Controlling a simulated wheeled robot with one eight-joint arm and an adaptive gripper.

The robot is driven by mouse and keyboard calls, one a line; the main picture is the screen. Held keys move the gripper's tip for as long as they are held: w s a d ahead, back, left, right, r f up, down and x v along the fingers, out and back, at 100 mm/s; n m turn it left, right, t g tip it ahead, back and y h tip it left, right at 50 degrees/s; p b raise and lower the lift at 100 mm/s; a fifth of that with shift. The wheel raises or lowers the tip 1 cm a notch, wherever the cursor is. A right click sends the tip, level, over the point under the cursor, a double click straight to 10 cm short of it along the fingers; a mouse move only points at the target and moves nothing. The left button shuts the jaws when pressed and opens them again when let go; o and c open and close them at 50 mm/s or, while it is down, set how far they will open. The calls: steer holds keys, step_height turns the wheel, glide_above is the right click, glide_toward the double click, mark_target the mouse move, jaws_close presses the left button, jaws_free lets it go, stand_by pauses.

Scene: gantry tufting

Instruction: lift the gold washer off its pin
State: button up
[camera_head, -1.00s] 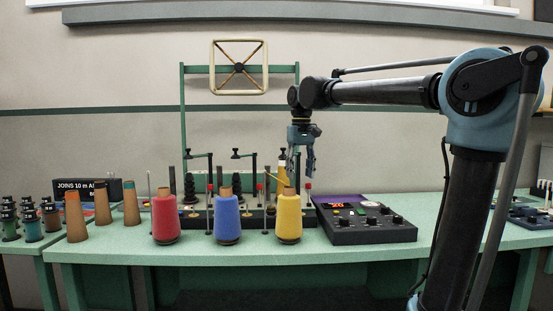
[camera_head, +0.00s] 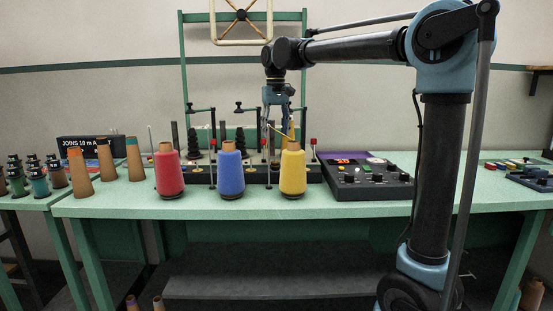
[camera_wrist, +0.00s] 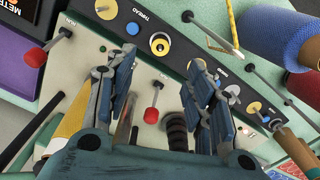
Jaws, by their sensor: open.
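My gripper (camera_head: 278,132) is open and points down behind the yellow cone, over the tufting fixture. In the wrist view its two fingers (camera_wrist: 158,70) are spread apart with nothing between the tips. Beyond the tips, a gold ring with a dark centre (camera_wrist: 159,43) sits on the dark panel marked THREAD. I cannot tell which is the named washer. In the head view these are too small to make out.
Red (camera_head: 168,172), blue (camera_head: 231,172) and yellow (camera_head: 292,172) yarn cones stand in front of the fixture. A dark control box (camera_head: 370,180) is to the right. Thin posts and red-tipped levers rise close around my gripper. The front of the green table (camera_head: 330,203) is clear.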

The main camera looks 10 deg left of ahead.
step_height(320, 180, down, 11)
steer(key=shift+r, duration=0.15)
stand_by(0.4)
steer(key=c, duration=1.2)
steer(key=shift+o, duration=0.2)
steer(key=shift+r, duration=3.7)
